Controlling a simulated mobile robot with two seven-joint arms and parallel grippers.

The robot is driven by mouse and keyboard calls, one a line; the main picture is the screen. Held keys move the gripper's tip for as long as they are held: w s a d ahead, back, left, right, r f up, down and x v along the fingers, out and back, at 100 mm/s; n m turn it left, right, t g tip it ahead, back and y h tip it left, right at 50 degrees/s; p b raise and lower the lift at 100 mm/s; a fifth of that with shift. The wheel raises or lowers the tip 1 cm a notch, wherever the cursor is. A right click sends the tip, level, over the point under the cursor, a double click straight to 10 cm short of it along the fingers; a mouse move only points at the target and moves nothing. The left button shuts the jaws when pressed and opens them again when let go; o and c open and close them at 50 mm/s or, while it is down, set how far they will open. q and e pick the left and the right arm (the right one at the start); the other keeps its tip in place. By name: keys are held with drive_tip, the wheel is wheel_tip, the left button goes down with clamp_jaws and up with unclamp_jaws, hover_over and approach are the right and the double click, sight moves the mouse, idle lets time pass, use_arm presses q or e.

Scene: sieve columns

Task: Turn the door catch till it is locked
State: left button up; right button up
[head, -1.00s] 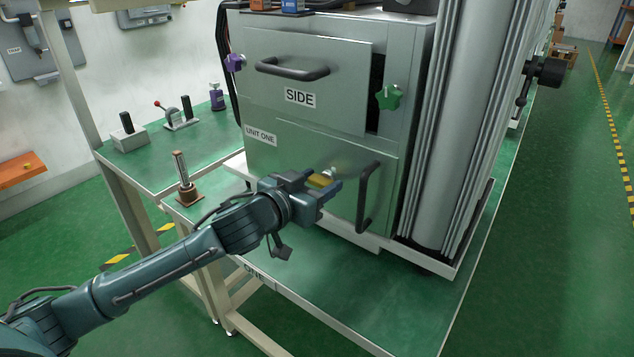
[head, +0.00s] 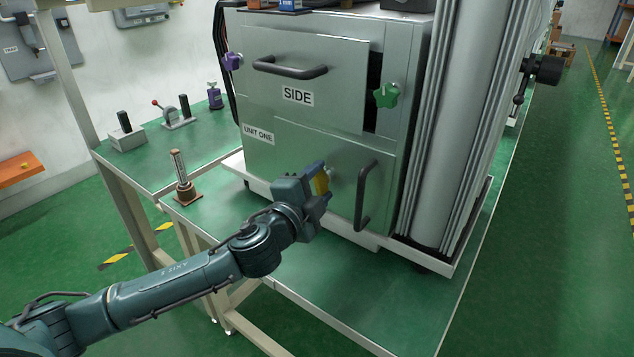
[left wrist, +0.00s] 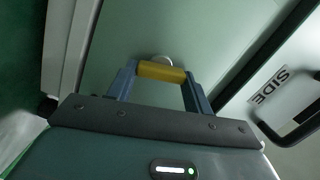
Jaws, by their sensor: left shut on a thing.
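The door catch is a yellow bar (head: 321,182) on a round pale mount on the lower door (head: 290,160) of the metal cabinet. My left gripper (head: 322,184) is shut on the yellow catch, one finger at each end, and the bar stands steeply in the head view. In the left wrist view the yellow catch (left wrist: 161,71) spans between the two blue fingers, with its round mount (left wrist: 162,60) just behind it. Whether the latch is engaged cannot be seen. My right gripper is not in view.
A dark vertical handle (head: 364,195) stands out close to the right of the gripper. Above are the SIDE panel (head: 335,85) with its handle, and a green star knob (head: 387,95). A small brown-based post (head: 183,180) stands on the green bench at left.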

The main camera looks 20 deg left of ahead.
use_arm(q)
drive_tip(key=m, duration=0.4)
drive_tip(key=shift+f, duration=0.15)
drive_tip(key=o, duration=1.2)
drive_tip(key=shift+t, duration=0.3)
drive_tip(key=shift+s, duration=0.1)
